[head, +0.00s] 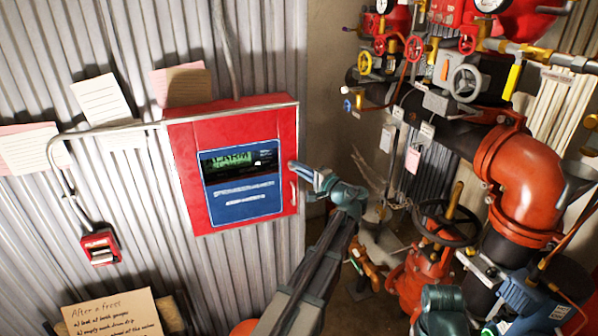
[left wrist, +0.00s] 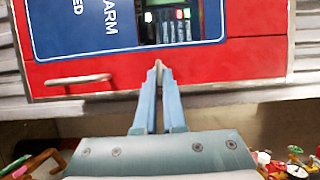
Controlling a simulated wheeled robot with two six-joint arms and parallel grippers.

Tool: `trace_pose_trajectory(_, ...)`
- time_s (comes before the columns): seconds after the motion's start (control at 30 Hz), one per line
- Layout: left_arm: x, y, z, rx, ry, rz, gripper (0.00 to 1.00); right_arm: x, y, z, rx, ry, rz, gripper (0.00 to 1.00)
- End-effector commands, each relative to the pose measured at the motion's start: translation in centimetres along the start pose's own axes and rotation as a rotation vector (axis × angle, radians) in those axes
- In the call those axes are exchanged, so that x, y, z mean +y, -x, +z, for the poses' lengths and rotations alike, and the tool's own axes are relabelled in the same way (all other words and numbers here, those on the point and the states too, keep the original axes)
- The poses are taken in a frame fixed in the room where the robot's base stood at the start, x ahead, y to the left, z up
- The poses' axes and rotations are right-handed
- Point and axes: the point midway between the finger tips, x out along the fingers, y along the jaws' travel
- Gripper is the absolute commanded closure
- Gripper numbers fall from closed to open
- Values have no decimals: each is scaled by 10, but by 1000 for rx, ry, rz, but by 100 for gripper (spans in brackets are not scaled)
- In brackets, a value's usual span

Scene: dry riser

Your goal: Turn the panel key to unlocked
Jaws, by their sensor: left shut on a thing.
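The red alarm panel (head: 182,165) hangs on the corrugated wall, with a blue label (head: 250,207) and a dark display window (head: 238,162). It also fills the top of the left wrist view (left wrist: 120,72). My left gripper (head: 291,165) is at the panel's right edge, above the small pull handle (head: 294,194). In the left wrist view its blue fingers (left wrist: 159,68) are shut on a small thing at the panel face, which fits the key. The fingers hide most of the key, so its turn position cannot be told. Teal parts of my right arm show at the lower right; its jaws are unclear.
Red pipework (head: 525,175) with valves and gauges stands close on the right. A black handwheel (head: 446,222) is near my left forearm. A small red call point (head: 100,249) and paper notes are on the wall at left. The wall below the panel is clear.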

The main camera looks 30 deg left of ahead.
Motion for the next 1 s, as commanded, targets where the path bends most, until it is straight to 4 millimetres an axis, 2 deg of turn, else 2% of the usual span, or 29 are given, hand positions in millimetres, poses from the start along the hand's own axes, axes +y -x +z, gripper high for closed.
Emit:
trace_pose_trajectory(0.47, 1, 0, 0, 1, -9, -2, 100, 0, -1, 0, 0, 0, 0, 50)
trace_pose_trajectory(0.5, 1, 0, 0, 1, -9, -2, 85, 0, -1, 0, 0, 0, 0, 50)
trace_pose_trajectory(0.63, 0, 0, 0, 1, -9, -2, 62, 0, -1, 0, 0, 0, 0, 50)
trace_pose_trajectory(1.0, 0, 6, 0, 2, -8, -3, 62, 0, -1, 0, 0, 0, 0, 50)
